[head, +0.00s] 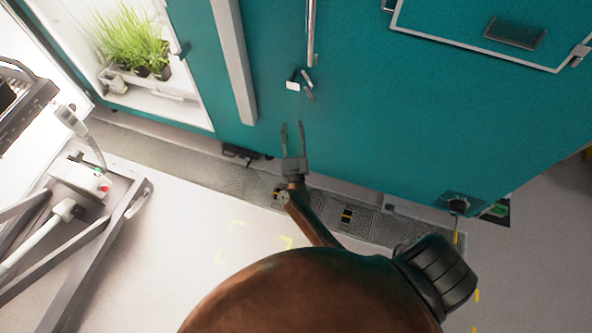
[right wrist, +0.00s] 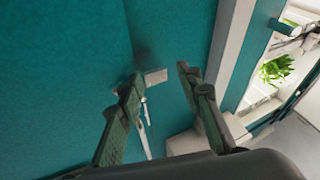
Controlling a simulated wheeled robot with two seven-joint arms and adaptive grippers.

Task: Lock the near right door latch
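The door latch (head: 305,80) is a small metal lever with a pale plate (head: 293,86) on the teal chamber front, just below a long vertical bar handle (head: 311,30). My right gripper (head: 292,126) is open and empty, its fingers pointing at the chamber, below the latch in the head view. In the right wrist view the open fingers (right wrist: 158,80) frame the pale latch plate (right wrist: 156,76) and a thin metal lever (right wrist: 145,112). I see no contact with the latch; the exact gap is hard to tell. My left gripper is out of view.
An open lit chamber with green plants (head: 135,42) stands at the upper left. A grey wheeled stand (head: 95,215) is at the left. A flat framed panel (head: 490,30) is at the upper right. White floor lies in front of the chambers.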

